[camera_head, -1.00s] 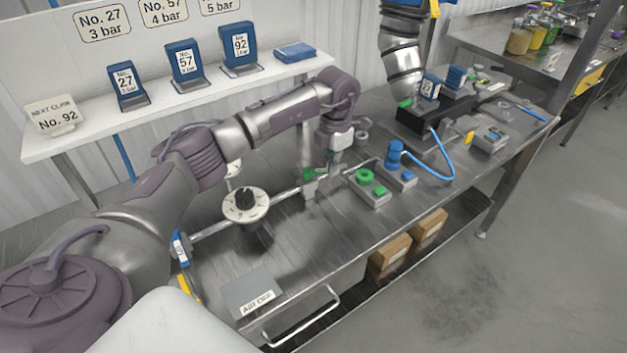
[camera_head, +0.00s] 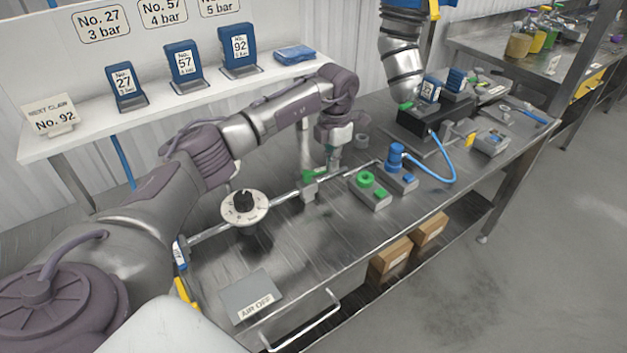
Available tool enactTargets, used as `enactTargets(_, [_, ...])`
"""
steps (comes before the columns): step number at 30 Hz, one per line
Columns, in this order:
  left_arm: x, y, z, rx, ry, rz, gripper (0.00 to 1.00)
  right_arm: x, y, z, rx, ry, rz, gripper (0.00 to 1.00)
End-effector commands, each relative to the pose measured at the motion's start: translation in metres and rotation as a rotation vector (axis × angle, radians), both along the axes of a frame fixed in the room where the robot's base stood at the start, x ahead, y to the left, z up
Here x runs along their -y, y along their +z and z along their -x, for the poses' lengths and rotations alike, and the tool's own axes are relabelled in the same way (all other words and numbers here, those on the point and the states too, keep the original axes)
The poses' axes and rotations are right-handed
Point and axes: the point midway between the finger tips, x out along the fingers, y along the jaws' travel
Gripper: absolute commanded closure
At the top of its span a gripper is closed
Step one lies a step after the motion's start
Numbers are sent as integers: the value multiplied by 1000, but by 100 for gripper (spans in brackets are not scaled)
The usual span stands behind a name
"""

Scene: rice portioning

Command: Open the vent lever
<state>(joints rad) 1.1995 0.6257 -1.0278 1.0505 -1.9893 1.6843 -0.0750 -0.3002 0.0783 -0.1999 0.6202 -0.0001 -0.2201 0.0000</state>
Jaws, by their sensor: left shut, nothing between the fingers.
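The green vent lever (camera_head: 314,175) sits on the grey valve block of the metal pipe, in the middle of the view. My left gripper (camera_head: 332,170) points down just to the right of the lever, close to it. Its fingers are shut with nothing between them. Whether they touch the lever cannot be told, and its exact angle is partly hidden by the fingers. My right gripper is not in view.
A white dial with a black knob (camera_head: 244,207) stands on the pipe to the left. A green fitting (camera_head: 365,179) and a blue fitting (camera_head: 396,157) stand to the right. An "AIR OFF" plate (camera_head: 252,298) lies near the front edge. Bare tabletop (camera_head: 310,235) lies in front of the pipe.

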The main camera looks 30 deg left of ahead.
Motion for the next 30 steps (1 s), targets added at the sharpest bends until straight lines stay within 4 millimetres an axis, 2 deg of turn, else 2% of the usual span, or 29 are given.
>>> enactTargets(6, [-12, -3, -8, -1, 4, -2, 100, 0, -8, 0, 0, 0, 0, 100])
enactTargets(11, [-10, 3, -7, -1, 1, -2, 100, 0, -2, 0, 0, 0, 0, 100])
enactTargets(27, [-1, 67, -3, -1, 1, -1, 100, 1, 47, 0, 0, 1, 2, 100])
enactTargets(30, [0, 71, -2, -1, 1, -1, 100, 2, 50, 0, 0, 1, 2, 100])
